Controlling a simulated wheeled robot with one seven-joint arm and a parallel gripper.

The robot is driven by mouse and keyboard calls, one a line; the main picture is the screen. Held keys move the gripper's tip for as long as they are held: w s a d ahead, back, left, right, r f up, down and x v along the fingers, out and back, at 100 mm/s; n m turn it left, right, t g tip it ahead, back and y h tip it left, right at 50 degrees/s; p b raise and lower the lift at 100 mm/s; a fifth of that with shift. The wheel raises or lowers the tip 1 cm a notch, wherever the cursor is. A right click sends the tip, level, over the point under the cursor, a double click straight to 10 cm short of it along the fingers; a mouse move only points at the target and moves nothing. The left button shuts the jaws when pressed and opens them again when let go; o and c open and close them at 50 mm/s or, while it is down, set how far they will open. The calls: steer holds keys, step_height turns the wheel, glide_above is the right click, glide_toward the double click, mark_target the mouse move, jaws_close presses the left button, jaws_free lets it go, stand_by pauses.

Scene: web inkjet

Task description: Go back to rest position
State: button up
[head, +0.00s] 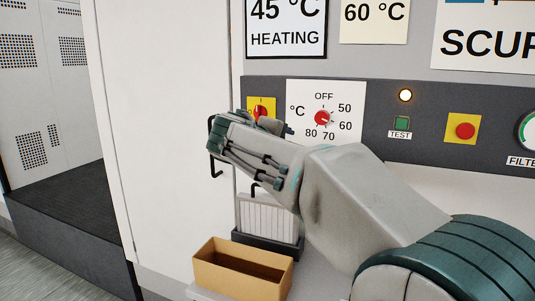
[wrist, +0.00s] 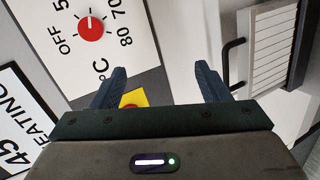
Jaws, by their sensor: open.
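My gripper (wrist: 160,88) is open in the wrist view, with its two dark fingers apart and nothing between them. In the head view my arm reaches in from the lower right, and my gripper is in front of the control panel (head: 340,153), left of the temperature dial (head: 322,118). The dial is a red knob on a white plate marked OFF, 50, 60, 70 and 80; it also shows in the wrist view (wrist: 91,28). A red switch on a yellow plate (head: 261,107) is partly hidden behind my gripper. The wrist view shows part of a yellow plate (wrist: 134,98) by the left finger.
A ribbed white filter unit (head: 268,218) with a black handle stands below my gripper. An open cardboard box (head: 243,274) sits in front of it. A lit lamp (head: 405,95), a green test button (head: 401,123) and a red button (head: 465,131) are on the panel's right.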

steer(key=s+d+f+m+g+y+p, duration=0.1)
steer(key=s+d+f+m+g+p, duration=0.25)
steer(key=s+d, duration=0.35)
steer(key=s+d+f+m+g+y+p, duration=0.1)
steer(key=s+d+f+m+g+p, duration=0.2)
steer(key=s+d, duration=0.35)
steer(key=s+f+m+g+y+p, duration=0.1)
steer(key=s+f+m+y+p, duration=0.1)
steer(key=s, duration=0.6)
steer(key=s+f+m+g+y+p, duration=0.2)
steer(key=s+f+m+p, duration=0.1)
steer(key=s, duration=0.6)
steer(key=shift+d+f+p, duration=0.25)
steer(key=shift+f+p, duration=0.65)
